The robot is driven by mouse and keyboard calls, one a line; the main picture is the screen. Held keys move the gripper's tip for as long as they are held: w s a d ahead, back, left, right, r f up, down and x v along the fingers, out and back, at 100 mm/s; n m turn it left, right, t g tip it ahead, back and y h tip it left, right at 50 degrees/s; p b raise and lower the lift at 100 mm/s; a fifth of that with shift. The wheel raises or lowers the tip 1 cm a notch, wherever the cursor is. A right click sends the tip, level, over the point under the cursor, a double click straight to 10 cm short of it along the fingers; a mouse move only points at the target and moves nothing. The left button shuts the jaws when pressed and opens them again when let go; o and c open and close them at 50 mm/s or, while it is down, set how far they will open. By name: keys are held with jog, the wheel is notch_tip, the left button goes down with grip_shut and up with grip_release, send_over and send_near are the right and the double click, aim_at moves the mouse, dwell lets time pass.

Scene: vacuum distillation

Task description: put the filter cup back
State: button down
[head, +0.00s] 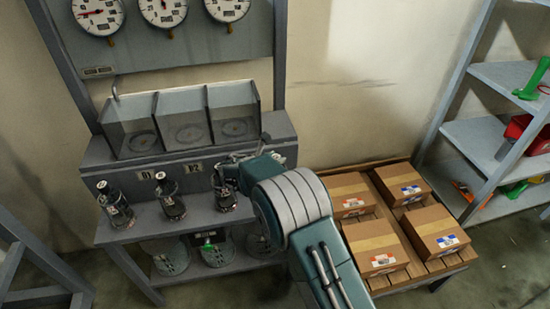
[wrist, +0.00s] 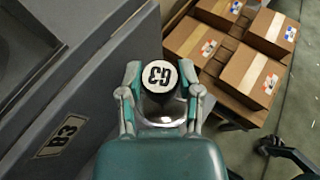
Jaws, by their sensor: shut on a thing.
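My gripper (wrist: 160,78) is shut on a dark cup with a round white label on its top, which I take as the filter cup (wrist: 159,77). The label's marking looks like "G3", turned around. In the head view my gripper (head: 236,162) is at the front of the bench, right of the "02" plate. A dark cup (head: 225,192) shows just below it there, partly covered. Two similar dark cups, left (head: 115,204) and middle (head: 168,197), stand upright on the front ledge. A "B3" plate (wrist: 60,137) is on the grey face left of my gripper in the wrist view.
Three clear-walled bays (head: 182,122) sit on the bench, below a panel of round gauges (head: 162,10). Round items stand on the lower shelf (head: 190,279). Cardboard boxes (head: 376,245) lie on a wooden pallet at right, near my arm. A shelf rack (head: 490,140) is far right.

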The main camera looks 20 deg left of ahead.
jog(key=shift+r, duration=0.1)
jog(key=shift+c, duration=1.4)
grip_release()
